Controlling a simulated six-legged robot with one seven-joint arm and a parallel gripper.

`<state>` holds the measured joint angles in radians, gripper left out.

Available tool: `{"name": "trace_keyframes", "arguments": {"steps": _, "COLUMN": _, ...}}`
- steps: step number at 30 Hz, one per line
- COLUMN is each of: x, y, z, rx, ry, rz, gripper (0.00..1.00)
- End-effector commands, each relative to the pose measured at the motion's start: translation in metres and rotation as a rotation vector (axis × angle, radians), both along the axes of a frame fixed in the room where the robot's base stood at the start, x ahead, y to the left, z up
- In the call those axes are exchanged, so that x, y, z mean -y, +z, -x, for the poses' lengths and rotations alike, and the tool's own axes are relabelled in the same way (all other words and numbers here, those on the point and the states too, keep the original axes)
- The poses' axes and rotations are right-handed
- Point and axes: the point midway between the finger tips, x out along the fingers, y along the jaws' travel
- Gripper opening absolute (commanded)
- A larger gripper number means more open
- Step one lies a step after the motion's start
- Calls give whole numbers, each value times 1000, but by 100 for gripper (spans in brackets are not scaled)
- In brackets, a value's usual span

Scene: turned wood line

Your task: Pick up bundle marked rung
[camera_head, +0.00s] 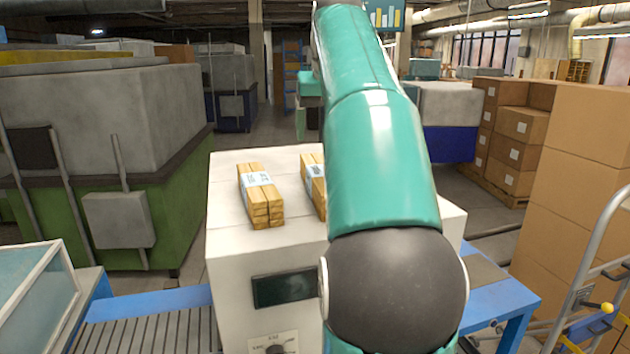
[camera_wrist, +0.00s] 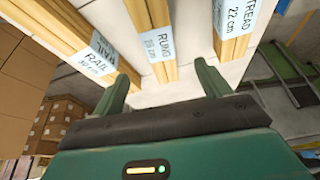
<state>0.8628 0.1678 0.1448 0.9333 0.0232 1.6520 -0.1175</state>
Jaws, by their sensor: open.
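In the wrist view, the bundle marked RUNG (camera_wrist: 164,72) is a stack of light wood strips with a pale blue paper band, lying on a white top. It is the middle of three bundles. My gripper (camera_wrist: 163,82) is open, with one green finger on each side of the rung bundle's line and nothing between them. Whether the fingers are level with the bundle or above it, I cannot tell. In the head view, one banded bundle (camera_head: 313,185) is partly hidden behind my arm; its label is not readable there, and my gripper is hidden.
The bundle marked RAIL (camera_wrist: 68,28) lies left and the bundle marked TREAD (camera_wrist: 232,30) right, both close to the fingers. Another bundle (camera_head: 260,195) sits on the white machine top (camera_head: 225,215). A blue-framed roller conveyor (camera_head: 150,335) and cardboard boxes (camera_head: 580,150) flank it.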

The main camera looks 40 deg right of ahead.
Motion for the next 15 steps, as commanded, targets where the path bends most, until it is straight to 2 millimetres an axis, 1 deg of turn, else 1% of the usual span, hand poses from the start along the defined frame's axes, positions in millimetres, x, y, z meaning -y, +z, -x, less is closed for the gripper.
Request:
{"name": "trace_keyframes", "arguments": {"steps": 1, "x": 1, "y": -10, "z": -1, "rx": -4, "ry": 0, "rz": -4, "gripper": 76}}
{"name": "trace_keyframes", "arguments": {"steps": 7, "x": 11, "y": -45, "z": -10, "rx": -3, "ry": -1, "rz": -3, "gripper": 76}}
{"name": "trace_keyframes", "arguments": {"steps": 10, "x": 14, "y": -57, "z": -15, "rx": -2, "ry": 0, "rz": -2, "gripper": 76}}
{"name": "trace_keyframes", "arguments": {"steps": 15, "x": 17, "y": -68, "z": -19, "rx": -1, "ry": -1, "rz": -1, "gripper": 76}}
